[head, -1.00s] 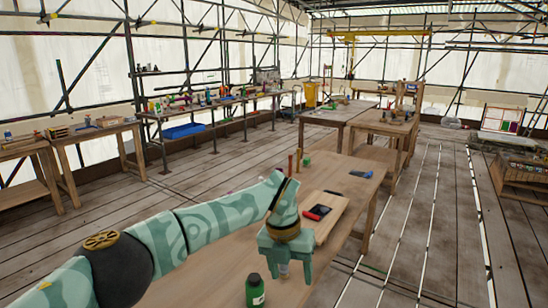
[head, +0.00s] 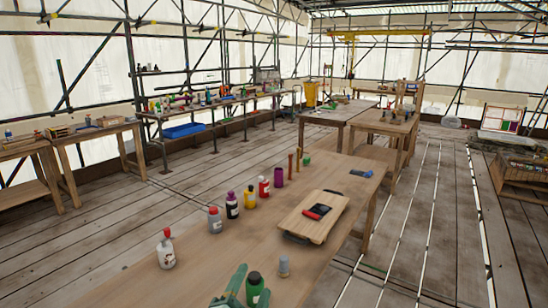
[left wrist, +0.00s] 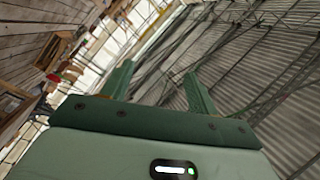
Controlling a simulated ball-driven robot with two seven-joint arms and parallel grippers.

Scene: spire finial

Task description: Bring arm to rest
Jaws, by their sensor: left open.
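My left gripper (head: 231,287) is at the bottom edge of the head view, low over the near end of the table, with most of it out of frame. It shows just left of a dark green bottle (head: 254,291); I cannot tell whether they touch. In the left wrist view my left gripper (left wrist: 159,84) has its two green fingers spread wide with nothing between them. That camera looks up toward the corrugated roof and scaffold. My right gripper is in no view.
The wooden table (head: 200,277) holds a grey cylinder (head: 284,266), a white bottle (head: 166,252) with a red top, a row of several coloured containers and a wooden board (head: 325,223) with a red-and-black item (head: 317,211). The plank floor (head: 420,220) to the right is clear.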

